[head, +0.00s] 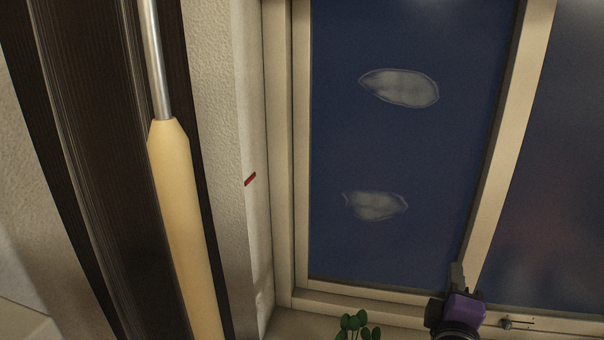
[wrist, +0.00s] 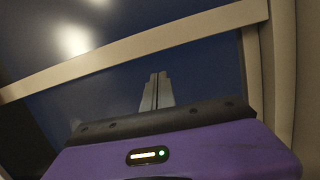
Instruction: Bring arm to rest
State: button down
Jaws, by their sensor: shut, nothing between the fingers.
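My gripper (head: 457,268) is at the lower right in the head view, in front of the window's upright bar. Its purple body is partly cut off by the bottom edge. In the wrist view the two grey fingers of my gripper (wrist: 157,77) are closed together with nothing between them. They point toward the window pane. I cannot tell whether the fingertips touch the window.
The window pane (head: 400,145) has two pale smudges, and its frame (head: 512,110) borders it. A green plant (head: 352,325) stands at the bottom edge. A cream handle on a metal rod (head: 183,215) hangs at left by dark brown panels. A red mark (head: 250,179) is on the wall.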

jog(key=a+r+m+t+y, duration=0.1)
jog(key=a+r+t+y, duration=0.1)
jog(key=a, duration=0.2)
jog(key=s+a+f+m+t+y+b, duration=0.1)
jog(key=s+a+f+m+y, duration=0.1)
jog(key=s+a+f+y, duration=0.3)
jog(key=s+a+f+m+t+y, duration=0.1)
jog(key=s+a+f+y, duration=0.15)
jog(key=s, duration=0.45)
jog(key=s+f+m+g+b, duration=0.1)
jog(key=s+f, duration=0.4)
jog(key=s, duration=0.8)
jog(key=s+f+m+g+b, duration=0.1)
jog(key=s+f+m+g, duration=0.2)
jog(key=s, duration=1.1)
notch_tip(320, 180, down, 3)
jog(key=m, duration=0.3)
jog(key=shift+a+g, duration=0.35)
jog(key=shift+g, duration=0.05)
